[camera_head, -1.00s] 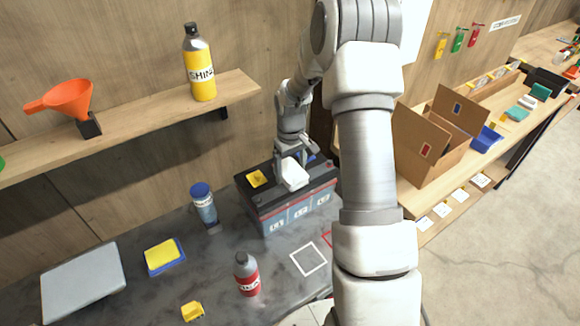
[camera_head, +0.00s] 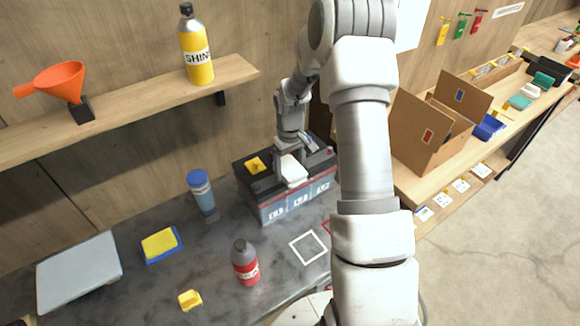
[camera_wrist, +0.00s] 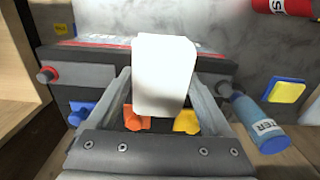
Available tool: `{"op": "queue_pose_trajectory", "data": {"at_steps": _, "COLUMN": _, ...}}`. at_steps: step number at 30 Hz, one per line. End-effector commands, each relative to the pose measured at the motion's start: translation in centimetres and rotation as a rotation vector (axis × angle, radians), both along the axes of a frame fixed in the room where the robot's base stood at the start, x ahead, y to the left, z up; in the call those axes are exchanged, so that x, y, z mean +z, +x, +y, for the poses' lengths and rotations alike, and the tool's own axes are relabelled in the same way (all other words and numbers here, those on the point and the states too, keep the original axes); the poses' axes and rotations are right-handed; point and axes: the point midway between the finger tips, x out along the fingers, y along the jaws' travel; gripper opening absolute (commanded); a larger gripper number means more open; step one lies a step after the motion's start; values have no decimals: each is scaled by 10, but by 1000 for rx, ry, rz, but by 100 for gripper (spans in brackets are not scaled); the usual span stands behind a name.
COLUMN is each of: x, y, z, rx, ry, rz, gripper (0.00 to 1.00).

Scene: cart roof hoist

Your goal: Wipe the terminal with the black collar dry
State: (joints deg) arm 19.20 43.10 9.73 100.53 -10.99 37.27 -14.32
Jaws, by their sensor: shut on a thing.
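My gripper (camera_head: 291,152) is shut on a white cloth pad (camera_head: 293,171), which also shows between the fingers in the wrist view (camera_wrist: 163,75). It holds the pad over the top of a dark battery (camera_head: 298,203) on the grey bench. In the wrist view a terminal with a red collar (camera_wrist: 47,76) stands at the battery's left end. A small terminal with a dark collar (camera_wrist: 223,89) is at the right, close beside a finger. Blue (camera_wrist: 80,112), orange (camera_wrist: 136,118) and yellow (camera_wrist: 187,122) caps lie nearer. I cannot tell if the pad touches the battery.
A blue-capped bottle (camera_head: 202,194) stands left of the battery. A red bottle (camera_head: 245,263), a yellow-and-blue sponge (camera_head: 160,245), a yellow piece (camera_head: 190,300) and a grey plate (camera_head: 78,272) are on the bench. A shelf (camera_head: 130,116) hangs behind. A cardboard box (camera_head: 425,135) stands right.

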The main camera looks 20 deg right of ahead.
Motion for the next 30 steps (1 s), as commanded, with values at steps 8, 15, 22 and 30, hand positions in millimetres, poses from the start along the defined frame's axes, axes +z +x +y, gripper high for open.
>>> {"op": "queue_pose_trajectory", "data": {"at_steps": 8, "x": -2, "y": 0, "z": 0, "rx": 0, "ry": 0, "rz": 0, "gripper": 29}}
{"op": "queue_pose_trajectory", "data": {"at_steps": 15, "x": -7, "y": 0, "z": 0, "rx": 0, "ry": 0, "rz": 0, "gripper": 29}}
{"op": "queue_pose_trajectory", "data": {"at_steps": 22, "x": -11, "y": 0, "z": 0, "rx": 0, "ry": 0, "rz": 0, "gripper": 29}}
{"op": "queue_pose_trajectory", "data": {"at_steps": 30, "x": -15, "y": 0, "z": 0, "rx": 0, "ry": 0, "rz": 0, "gripper": 29}}
